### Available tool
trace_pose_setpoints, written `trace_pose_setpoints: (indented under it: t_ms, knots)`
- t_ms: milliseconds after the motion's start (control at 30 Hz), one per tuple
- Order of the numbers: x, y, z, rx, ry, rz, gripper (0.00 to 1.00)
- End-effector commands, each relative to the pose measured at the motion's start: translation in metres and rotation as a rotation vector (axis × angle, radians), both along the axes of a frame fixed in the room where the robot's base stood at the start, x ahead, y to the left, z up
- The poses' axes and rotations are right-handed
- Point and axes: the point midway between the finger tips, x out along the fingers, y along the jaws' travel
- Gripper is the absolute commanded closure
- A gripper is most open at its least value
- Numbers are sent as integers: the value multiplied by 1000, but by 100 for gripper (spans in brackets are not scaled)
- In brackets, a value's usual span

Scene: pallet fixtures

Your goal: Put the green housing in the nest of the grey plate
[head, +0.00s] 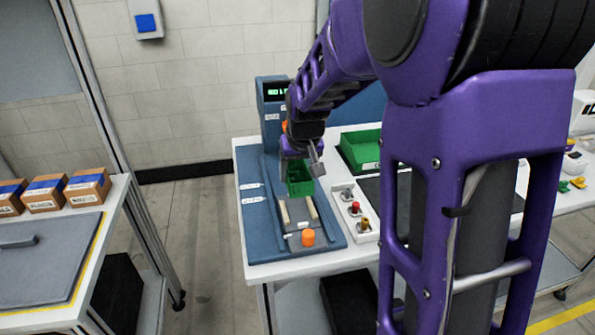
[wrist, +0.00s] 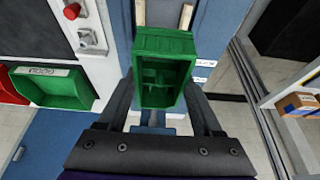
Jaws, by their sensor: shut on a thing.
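The green housing (head: 300,186) is an open-topped box with inner dividers. In the wrist view the housing (wrist: 176,44) sits between the two fingers of my gripper (wrist: 160,92), which is shut on it. In the head view my gripper (head: 299,160) holds it over the blue fixture, behind the grey plate. The grey plate (head: 291,241) lies at the front of the fixture, with two beige rails (head: 284,214) and an orange knob (head: 308,237). The rail ends also show at the top of the wrist view (wrist: 140,12). The housing's underside and the gap below it are hidden.
A blue station with a lit display (head: 275,93) stands behind the fixture. A control box with buttons (head: 355,209) is right of the plate. A green bin (head: 362,152) stands further right. Labelled brown boxes (head: 88,188) sit on another table at left.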

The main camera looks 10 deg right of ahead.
Motion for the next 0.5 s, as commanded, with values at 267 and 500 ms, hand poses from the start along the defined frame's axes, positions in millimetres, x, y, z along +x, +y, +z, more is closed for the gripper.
trace_pose_setpoints:
  t_ms: [267, 500]
  knots:
    - [0, 0, -19, 0, 1, 0, 95]
    - [0, 0, -46, 0, 0, 0, 95]
